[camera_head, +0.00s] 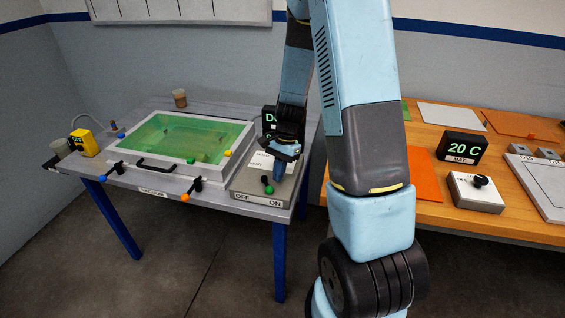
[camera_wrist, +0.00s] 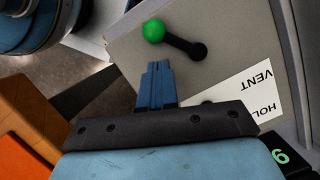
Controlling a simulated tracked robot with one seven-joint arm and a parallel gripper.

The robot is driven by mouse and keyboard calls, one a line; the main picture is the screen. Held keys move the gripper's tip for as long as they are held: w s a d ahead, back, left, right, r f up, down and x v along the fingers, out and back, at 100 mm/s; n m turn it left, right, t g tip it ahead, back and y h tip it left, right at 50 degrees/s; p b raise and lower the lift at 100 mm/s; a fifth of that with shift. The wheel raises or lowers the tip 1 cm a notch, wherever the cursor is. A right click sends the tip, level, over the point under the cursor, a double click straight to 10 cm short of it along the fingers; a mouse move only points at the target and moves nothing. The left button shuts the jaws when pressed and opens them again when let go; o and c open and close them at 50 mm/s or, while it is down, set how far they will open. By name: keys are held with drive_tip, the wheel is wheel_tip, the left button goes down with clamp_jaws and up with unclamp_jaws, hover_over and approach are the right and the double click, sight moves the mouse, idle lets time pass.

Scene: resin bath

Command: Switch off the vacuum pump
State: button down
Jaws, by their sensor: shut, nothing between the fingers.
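The pump's switch is a black lever with a green ball knob (camera_head: 268,189) on a grey control box (camera_head: 240,184). The box's front edge is labelled OFF at left and ON at right. The knob points to the front, nearer the ON word. My gripper (camera_head: 279,174) is shut and empty, pointing down over the box, just right of the lever. In the wrist view the shut fingertips (camera_wrist: 158,68) are close to the green knob (camera_wrist: 154,30), with a gap in the picture. Whether they are at the knob's height I cannot tell.
A white card (camera_wrist: 240,98) reading HOLD and VENT lies on the box. My arm partly hides the dark display (camera_head: 269,113) behind. The clamped green-lidded bath (camera_head: 146,167) stands left. The wooden table (camera_head: 429,212) at right holds a 20 C display (camera_head: 464,147).

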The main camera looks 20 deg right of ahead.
drive_tip(key=shift+s+a+f, duration=0.15)
drive_tip(key=shift+s+a, duration=0.25)
drive_tip(key=shift+a, duration=0.25)
drive_tip(key=shift+a, duration=0.1)
drive_tip(key=shift+s+m, duration=0.1)
drive_tip(key=shift+m, duration=0.3)
